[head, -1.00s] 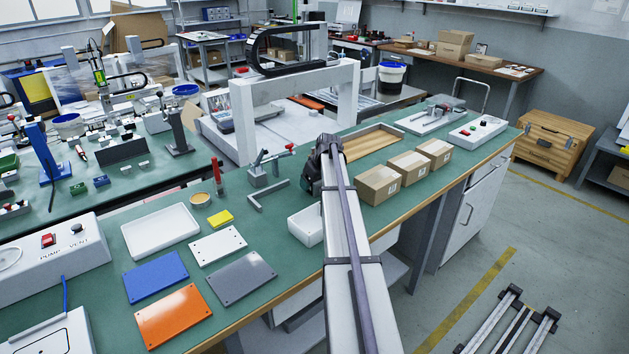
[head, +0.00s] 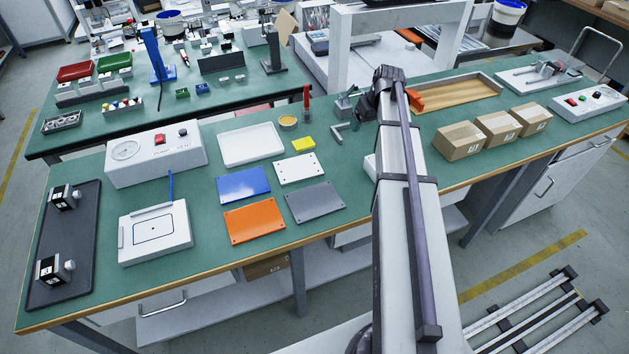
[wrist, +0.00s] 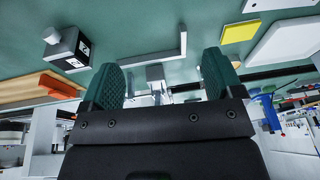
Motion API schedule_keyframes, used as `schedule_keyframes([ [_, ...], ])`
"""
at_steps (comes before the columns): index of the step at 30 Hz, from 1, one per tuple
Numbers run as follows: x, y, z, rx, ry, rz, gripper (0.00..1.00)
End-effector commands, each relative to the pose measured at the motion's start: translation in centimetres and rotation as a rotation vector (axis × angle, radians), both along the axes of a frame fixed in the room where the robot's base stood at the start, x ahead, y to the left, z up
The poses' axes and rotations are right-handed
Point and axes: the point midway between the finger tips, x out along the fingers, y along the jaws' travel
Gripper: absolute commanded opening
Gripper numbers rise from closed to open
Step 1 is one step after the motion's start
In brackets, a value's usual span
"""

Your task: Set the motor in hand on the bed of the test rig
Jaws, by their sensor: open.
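My gripper (wrist: 163,80) is open, its two green fingers apart with nothing held between them. In the head view my gripper (head: 366,104) is at the bench's back half, partly hidden by my arm. A motor (wrist: 72,48) with a dark body, white label and pale end stands on the green bench in the wrist view, outside the fingers and apart from a grey L-shaped stop (wrist: 152,55). The stop (head: 337,133) also shows in the head view, beside a toggle clamp (head: 345,104). I cannot tell for sure which fixture is the test rig.
A dark tray (head: 75,235) at the left holds two more motors (head: 65,197) (head: 55,268). A wooden tray (head: 455,95) with an orange piece (head: 415,99) lies right of my gripper. Cardboard boxes (head: 460,140) line the front right. A clamp plate (head: 540,75) stands far right.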

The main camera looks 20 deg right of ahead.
Motion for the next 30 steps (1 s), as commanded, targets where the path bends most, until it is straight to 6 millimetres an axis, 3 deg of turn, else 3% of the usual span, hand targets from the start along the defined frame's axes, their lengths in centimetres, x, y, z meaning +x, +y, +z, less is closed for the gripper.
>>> schedule_keyframes([
  [1, -3.1, 7.0, -0.2, 0.008, 0.043, 0.019, 0.86],
  [3, -6.9, 14.7, -0.4, 0.009, 0.114, 0.026, 0.86],
  [6, -13.1, 22.8, -0.6, -0.011, 0.2, 0.022, 0.86],
  [9, -17.7, 27.2, -0.6, -0.039, 0.255, 0.011, 0.86],
  [12, -19.5, 28.7, -0.6, -0.055, 0.277, 0.001, 0.86],
  [15, -19.4, 28.8, -0.6, -0.057, 0.28, -0.004, 0.9],
  [24, -19.2, 28.5, -0.6, -0.054, 0.279, -0.009, 0.9],
  [26, -19.2, 27.6, -0.7, -0.052, 0.28, -0.03, 0.9],
  [29, -18.3, 24.3, -0.9, -0.041, 0.281, -0.109, 0.9],
  [30, -17.4, 22.3, -1.0, -0.032, 0.282, -0.153, 0.9],
])
